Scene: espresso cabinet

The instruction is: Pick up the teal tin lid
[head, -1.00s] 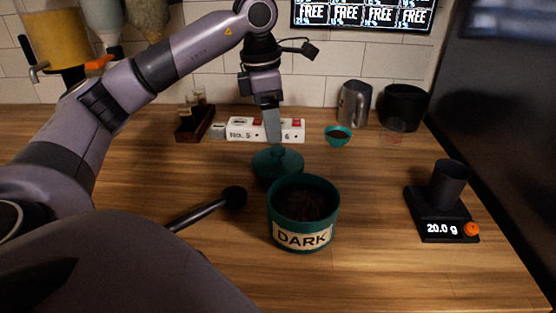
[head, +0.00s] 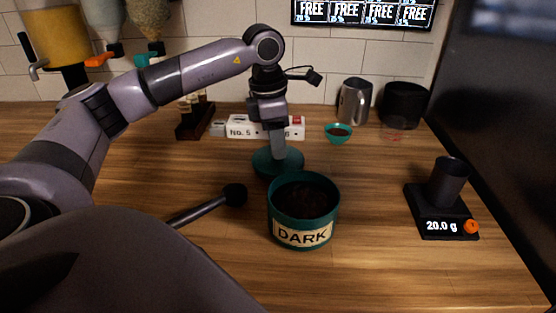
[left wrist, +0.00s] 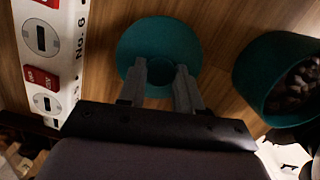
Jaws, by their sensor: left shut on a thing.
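The teal tin lid (head: 290,165) lies on the wooden counter behind the teal tin labelled DARK (head: 304,208). My left gripper (head: 278,154) is down at the lid and shut on its knob, which is mostly hidden by the fingers in the head view. In the left wrist view the lid (left wrist: 158,40) is a round teal disc with the two fingertips (left wrist: 161,72) on either side of its raised knob. The open tin (left wrist: 282,80) with dark beans stands beside it there. My right gripper is not in view.
A white power strip (head: 245,128) lies behind the lid. A black-handled tool (head: 205,206) lies left of the tin. A small teal bowl (head: 338,133), a metal pitcher (head: 354,101) and a scale with a black cup (head: 447,183) stand to the right. The front counter is clear.

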